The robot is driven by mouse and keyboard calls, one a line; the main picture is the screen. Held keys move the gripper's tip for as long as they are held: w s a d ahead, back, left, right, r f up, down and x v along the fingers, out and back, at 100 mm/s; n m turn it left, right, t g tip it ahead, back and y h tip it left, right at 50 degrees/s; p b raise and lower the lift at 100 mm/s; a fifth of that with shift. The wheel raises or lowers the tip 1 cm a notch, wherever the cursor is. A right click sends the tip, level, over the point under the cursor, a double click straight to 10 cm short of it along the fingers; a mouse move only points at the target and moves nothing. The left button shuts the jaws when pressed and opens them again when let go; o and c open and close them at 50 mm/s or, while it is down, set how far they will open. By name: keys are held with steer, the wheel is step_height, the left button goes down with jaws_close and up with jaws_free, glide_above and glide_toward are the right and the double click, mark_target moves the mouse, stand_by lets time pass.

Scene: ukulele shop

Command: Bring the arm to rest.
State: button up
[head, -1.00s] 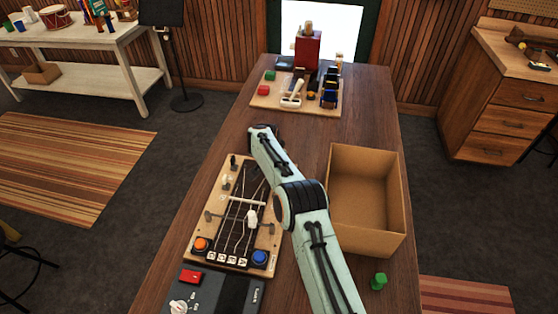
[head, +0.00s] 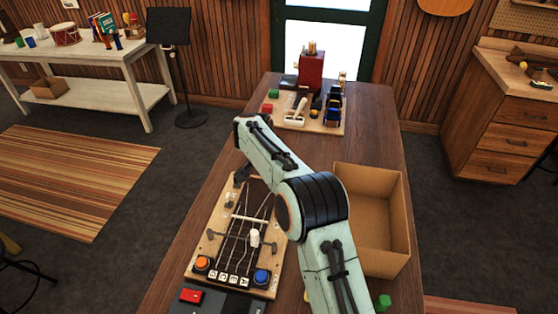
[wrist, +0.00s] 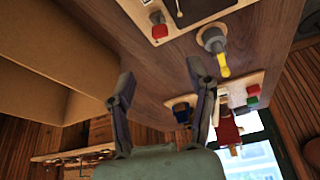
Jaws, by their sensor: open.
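My arm reaches over the wooden table (head: 215,222) in the head view, bent at a large dark joint above the board. My gripper (wrist: 162,95) shows in the wrist view with its two dark fingers wide apart and nothing between them. In the head view the gripper is mostly hidden behind my arm's far end, above the upper end of the stringed board (head: 209,250). I cannot tell its exact height, but it looks clear of the table.
An open cardboard box (head: 385,215) stands right of my arm. A green piece (head: 384,302) is near its front. A board (head: 283,121) with tools, blocks and a red box (head: 311,70) lies at the table's far end. A music stand (head: 168,28) stands left.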

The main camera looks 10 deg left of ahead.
steer(key=w+d+r+m+t, duration=0.1)
steer(key=d+r, duration=0.4)
steer(key=r, duration=0.3)
steer(key=w+d+r+m+t, duration=0.1)
steer(key=d+r, duration=0.3)
steer(key=r, duration=0.3)
steer(key=s+d+r, duration=0.9)
steer(key=s+d, duration=0.2)
steer(key=s+d+f+n, duration=0.15)
steer(key=s+d, duration=0.25)
steer(key=s, duration=0.7)
steer(key=s+a+f+n+g+y, duration=0.1)
steer(key=s+f+n+g, duration=0.1)
steer(key=s+f, duration=0.4)
steer(key=s+a+f+n+g, duration=0.2)
steer(key=s+f+g, duration=0.2)
steer(key=s+f, duration=0.3)
steer(key=s, duration=0.5)
steer(key=shift+s+f+y, duration=0.2)
steer(key=shift+s+y, duration=0.1)
steer(key=shift+y, duration=0.1)
